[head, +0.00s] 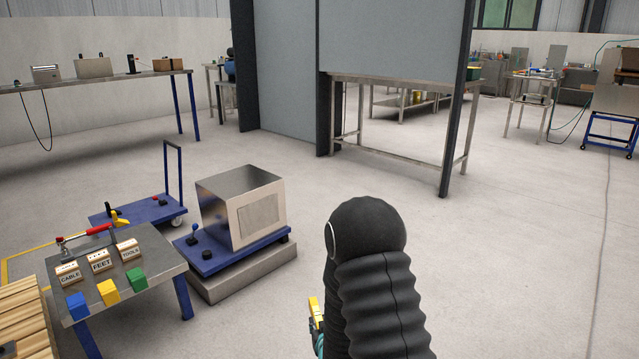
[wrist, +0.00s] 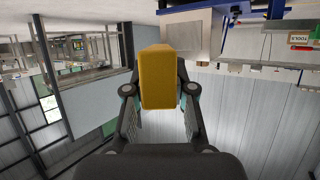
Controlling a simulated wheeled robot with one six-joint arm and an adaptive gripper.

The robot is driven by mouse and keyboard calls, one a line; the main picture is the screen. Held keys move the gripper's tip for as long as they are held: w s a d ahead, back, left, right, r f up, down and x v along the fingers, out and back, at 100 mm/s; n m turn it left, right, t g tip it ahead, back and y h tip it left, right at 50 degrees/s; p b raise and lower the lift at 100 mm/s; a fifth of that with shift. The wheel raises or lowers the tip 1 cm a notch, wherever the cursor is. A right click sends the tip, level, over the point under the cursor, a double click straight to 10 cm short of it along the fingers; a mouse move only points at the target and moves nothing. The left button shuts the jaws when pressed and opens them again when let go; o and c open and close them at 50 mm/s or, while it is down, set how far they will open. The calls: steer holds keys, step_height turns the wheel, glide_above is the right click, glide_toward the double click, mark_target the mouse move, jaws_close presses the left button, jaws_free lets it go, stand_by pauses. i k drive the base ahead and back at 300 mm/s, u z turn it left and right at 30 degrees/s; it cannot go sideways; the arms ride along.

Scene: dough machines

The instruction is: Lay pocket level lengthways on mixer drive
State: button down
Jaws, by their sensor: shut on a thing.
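My gripper (wrist: 160,92) is shut on a yellow block-shaped thing, the pocket level (wrist: 157,65), which fills the gap between the two fingers in the wrist view. In the head view only a small yellow part of the level (head: 314,312) shows at the left edge of my dark arm; the arm hides most of my gripper. A steel box-shaped machine on a blue base (head: 240,210), on a grey plinth, stands left of my arm; it may be the mixer drive, but I cannot tell for sure. The level is apart from it.
A small table (head: 165,262) at left holds coloured blocks, a red-handled tool and blocks marked CABLE, FEET and TOOLS. A blue trolley (head: 150,212) stands behind it. A wooden slatted surface (head: 22,318) is at the lower left. The floor right of my arm is clear.

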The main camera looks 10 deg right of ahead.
mark_target(241, 186)
steer(key=z, duration=0.25)
steer(key=i, duration=1.85)
steer(key=u, duration=1.3)
steer(key=i, duration=0.75)
steer(key=u, duration=0.5)
